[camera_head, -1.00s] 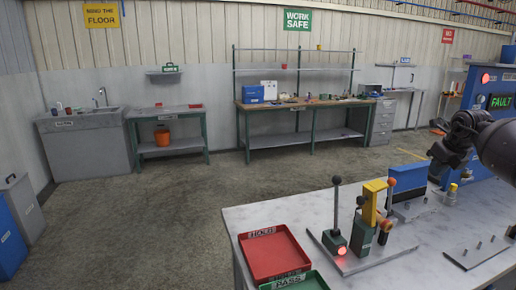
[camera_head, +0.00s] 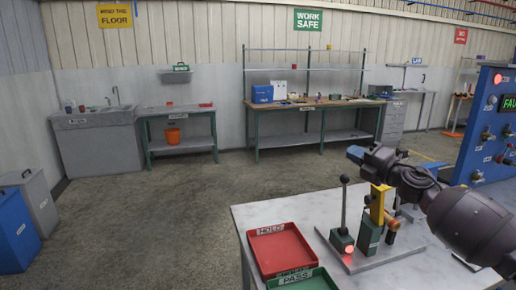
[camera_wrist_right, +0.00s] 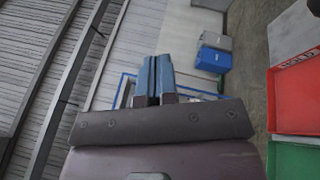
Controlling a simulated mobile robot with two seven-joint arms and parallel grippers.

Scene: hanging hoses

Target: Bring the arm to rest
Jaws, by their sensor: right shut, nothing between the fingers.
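My right arm comes in from the right in the head view. Its gripper (camera_head: 355,153) hangs in the air above the far side of the grey table (camera_head: 250,217), beyond the levers. In the right wrist view the blue fingers of my right gripper (camera_wrist_right: 156,75) lie side by side, shut, with nothing held. My left gripper does not show.
A red tray (camera_head: 280,262) and a green tray (camera_head: 318,280) lie at the table's left. A plate with a black lever (camera_head: 343,215) and a yellow handle (camera_head: 378,205) stands near my right arm. A blue panel (camera_head: 480,150) rises at right. Floor beyond is clear.

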